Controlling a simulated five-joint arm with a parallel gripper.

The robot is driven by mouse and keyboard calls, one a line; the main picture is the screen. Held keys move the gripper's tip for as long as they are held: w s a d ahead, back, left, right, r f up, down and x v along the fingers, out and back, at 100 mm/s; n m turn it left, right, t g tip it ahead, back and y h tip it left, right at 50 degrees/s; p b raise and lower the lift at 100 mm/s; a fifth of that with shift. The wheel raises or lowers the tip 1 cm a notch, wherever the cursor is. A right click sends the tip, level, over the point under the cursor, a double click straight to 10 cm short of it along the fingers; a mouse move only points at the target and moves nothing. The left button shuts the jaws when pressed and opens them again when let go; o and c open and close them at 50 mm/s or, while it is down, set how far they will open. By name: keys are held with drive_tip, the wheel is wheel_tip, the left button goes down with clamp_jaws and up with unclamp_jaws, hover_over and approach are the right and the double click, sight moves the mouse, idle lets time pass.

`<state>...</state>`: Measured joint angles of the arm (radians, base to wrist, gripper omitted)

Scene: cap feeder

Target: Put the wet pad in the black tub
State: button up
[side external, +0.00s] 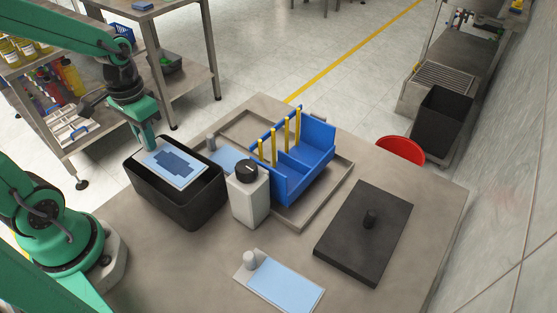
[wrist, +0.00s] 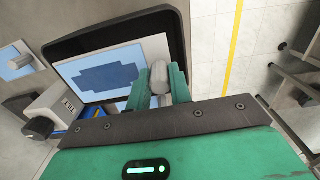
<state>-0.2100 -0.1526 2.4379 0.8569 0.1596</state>
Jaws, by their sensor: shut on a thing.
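The wet pad (side external: 178,160) is a light blue plate with a pale edge and a dark blue wet patch. It lies over the opening of the black tub (side external: 178,205), about level with the rim; I cannot tell whether it is above or just inside. My gripper (side external: 150,143) is at the tub's far-left end. In the wrist view my gripper (wrist: 158,88) is shut on the pad's grey knob (wrist: 160,72). The pad (wrist: 85,82) reaches out to the left there, with the tub's rim (wrist: 90,30) behind it. The tub's floor is mostly hidden.
A blue bin (side external: 305,165) with yellow rods sits on a tray (side external: 305,217). A black lid (side external: 350,245) lies right.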

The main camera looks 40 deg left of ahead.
drive_tip(key=shift+f, duration=0.15)
drive_tip(key=shift+f, duration=5.15)
drive_tip(key=o, duration=1.4)
drive_tip(key=shift+r, duration=0.1)
drive_tip(key=shift+r, duration=4.9)
drive_tip(key=shift+r, duration=0.1)
